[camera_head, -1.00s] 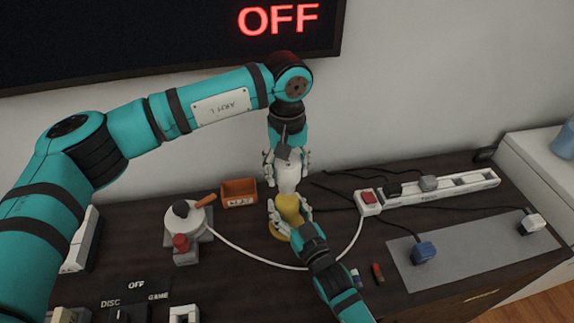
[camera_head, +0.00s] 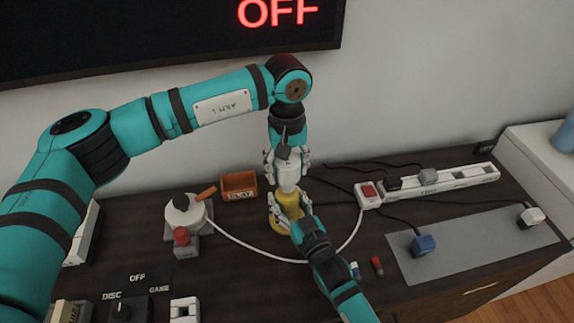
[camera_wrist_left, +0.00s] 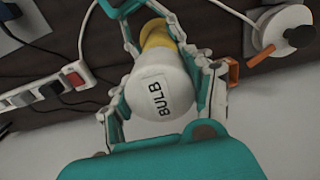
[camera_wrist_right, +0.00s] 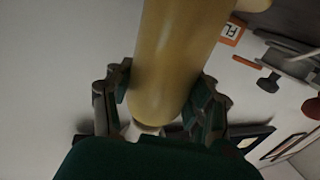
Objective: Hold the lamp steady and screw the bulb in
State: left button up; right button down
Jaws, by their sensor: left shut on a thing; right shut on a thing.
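The white bulb (camera_wrist_left: 160,95), marked BULB, is upright above the yellow lamp (camera_head: 290,200). My left gripper (camera_head: 287,168) comes down from above and is shut on the bulb, with a finger on each side of it in the left wrist view. The bulb's lower end meets the top of the lamp; the joint is hidden. My right gripper (camera_head: 285,212) comes from the front and is shut on the lamp's yellow body, which also fills the middle of the right wrist view (camera_wrist_right: 170,70). The lamp's base is on the dark table, partly covered by my right gripper.
An orange box (camera_head: 239,187) stands behind left. A white cable reel (camera_head: 184,212) is at the left, its white cord curving in front of the lamp. A power strip (camera_head: 440,188) with plugs and a grey mat (camera_head: 465,245) lie at the right. A wall screen reads OFF.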

pick_arm(q)
jog(key=shift+f, duration=0.55)
jog(key=m, duration=1.3)
jog(key=o, duration=1.1)
jog(key=shift+o, duration=0.2)
jog(key=shift+r, duration=2.25)
